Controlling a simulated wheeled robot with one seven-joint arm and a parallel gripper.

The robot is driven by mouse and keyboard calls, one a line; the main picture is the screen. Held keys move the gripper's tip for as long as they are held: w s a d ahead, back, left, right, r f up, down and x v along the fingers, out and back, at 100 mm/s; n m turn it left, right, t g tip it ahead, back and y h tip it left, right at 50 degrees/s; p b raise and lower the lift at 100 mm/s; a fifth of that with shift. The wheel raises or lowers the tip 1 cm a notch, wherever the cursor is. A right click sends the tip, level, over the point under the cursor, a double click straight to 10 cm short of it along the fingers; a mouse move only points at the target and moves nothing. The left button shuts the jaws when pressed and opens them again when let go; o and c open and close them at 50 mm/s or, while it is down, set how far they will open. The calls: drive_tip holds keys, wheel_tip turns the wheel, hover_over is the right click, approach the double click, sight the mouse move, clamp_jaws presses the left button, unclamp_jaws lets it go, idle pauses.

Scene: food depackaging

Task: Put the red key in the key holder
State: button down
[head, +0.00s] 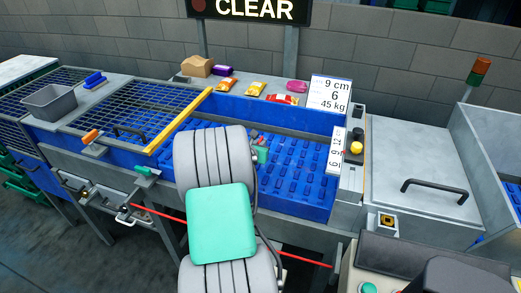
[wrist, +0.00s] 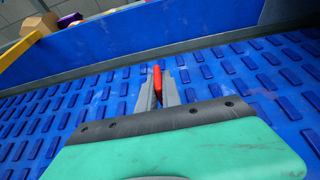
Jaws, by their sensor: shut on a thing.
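My gripper (wrist: 160,92) is shut on the red key (wrist: 157,78), seen as a small red piece between the fingertips in the wrist view. Most of the key is hidden by the fingers. The gripper is over the blue ribbed conveyor belt (wrist: 215,72). In the head view my arm covers most of the gripper. A small box with a yellow-edged dark socket (head: 387,221) stands at the lower right, apart from the gripper; I cannot tell for sure if it is the key holder.
A yellow bar (head: 180,120) and a mesh guard (head: 118,105) lie left of the open belt. A grey lid with a black handle (head: 435,190) is to the right. Several packages, including a yellow one (head: 256,89), stand on the back ledge. A red cord (head: 300,259) runs along the front.

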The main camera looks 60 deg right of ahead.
drive_tip(key=shift+f, duration=1.3)
drive_tip(key=c, duration=1.5)
unclamp_jaws()
drive_tip(key=shift+c, duration=0.2)
